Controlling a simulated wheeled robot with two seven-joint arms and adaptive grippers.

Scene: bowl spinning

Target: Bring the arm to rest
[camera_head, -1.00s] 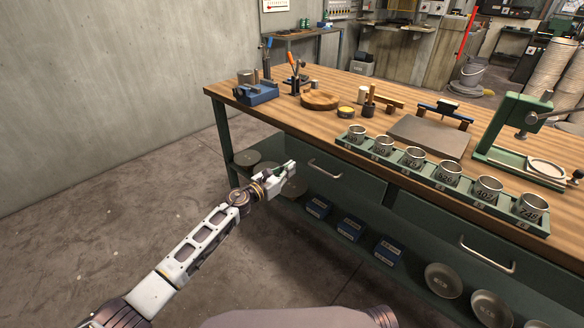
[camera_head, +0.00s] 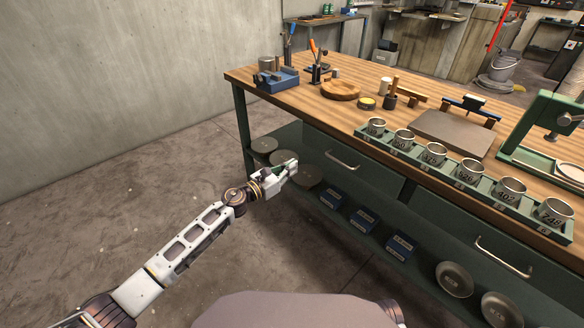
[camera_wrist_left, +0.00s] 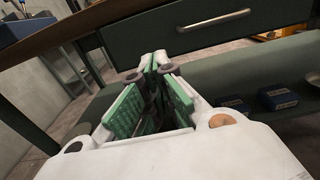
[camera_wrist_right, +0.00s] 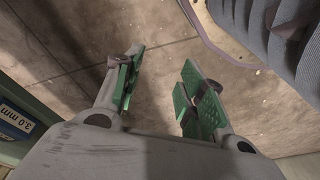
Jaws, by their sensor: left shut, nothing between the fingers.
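My left arm reaches in from the lower left in the head view. Its left gripper (camera_head: 284,171) is shut and empty, in front of the workbench (camera_head: 240,108) and below its top, by the open lower shelf. The left wrist view shows the green-padded fingers (camera_wrist_left: 157,66) together at the tips, pointing toward a drawer front. My right gripper does not show in the head view. In the right wrist view the right gripper (camera_wrist_right: 162,72) is open with nothing between its fingers, over the concrete floor.
The bench has a drawer with a handle (camera_head: 342,160), and blue boxes (camera_head: 364,219) and bowls (camera_head: 454,279) on its lower shelf. A green rack (camera_head: 480,187) of metal cups stands along its front edge. Bare floor (camera_head: 120,200) lies to the left. A blue-labelled box (camera_wrist_right: 18,118) is left of my right gripper.

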